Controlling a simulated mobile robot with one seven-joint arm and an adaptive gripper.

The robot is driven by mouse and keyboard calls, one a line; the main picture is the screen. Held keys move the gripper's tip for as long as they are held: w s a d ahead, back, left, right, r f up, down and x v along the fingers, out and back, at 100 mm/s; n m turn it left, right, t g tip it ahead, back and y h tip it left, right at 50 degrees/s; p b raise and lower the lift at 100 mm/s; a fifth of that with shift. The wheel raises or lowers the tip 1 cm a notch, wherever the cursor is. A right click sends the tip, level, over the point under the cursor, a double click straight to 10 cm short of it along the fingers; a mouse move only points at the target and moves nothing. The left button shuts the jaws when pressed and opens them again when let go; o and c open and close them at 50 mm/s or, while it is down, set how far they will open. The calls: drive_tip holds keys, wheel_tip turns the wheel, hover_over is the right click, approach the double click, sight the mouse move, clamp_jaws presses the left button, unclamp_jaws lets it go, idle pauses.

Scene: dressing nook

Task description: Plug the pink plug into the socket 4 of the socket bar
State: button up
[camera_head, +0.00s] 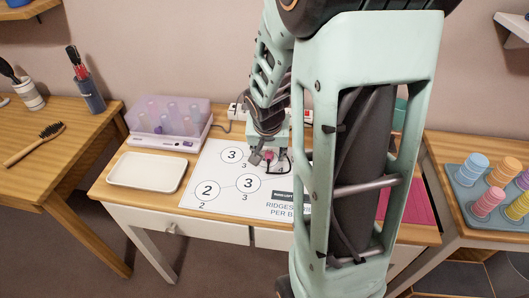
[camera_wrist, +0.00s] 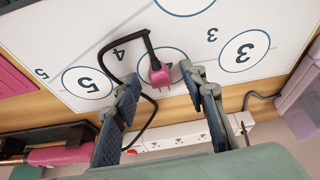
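The pink plug (camera_wrist: 160,76) is between the fingertips of my gripper (camera_wrist: 159,78) in the wrist view, with its prongs toward the socket bar. The gripper is open, with a gap on both sides of the plug. A black cord runs from the plug and loops around to the left. I cannot tell whether the plug rests on the sheet. In the head view the plug (camera_head: 268,155) shows small below my arm. The white socket bar (camera_wrist: 186,135) lies at the table's back, with a red switch at one end; my arm hides its middle in the head view (camera_head: 236,111).
A printed sheet (camera_head: 219,196) with numbered circles covers the table's middle. A white tray (camera_head: 147,171) and a lidded translucent box (camera_head: 169,116) stand to the left. A pink mat (camera_head: 408,205) lies right, partly behind my arm. A peg board with rings (camera_head: 468,199) stands on the right table.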

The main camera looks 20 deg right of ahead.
drive_tip(key=shift+c, duration=0.4)
clamp_jaws()
drive_tip(key=shift+r, duration=0.25)
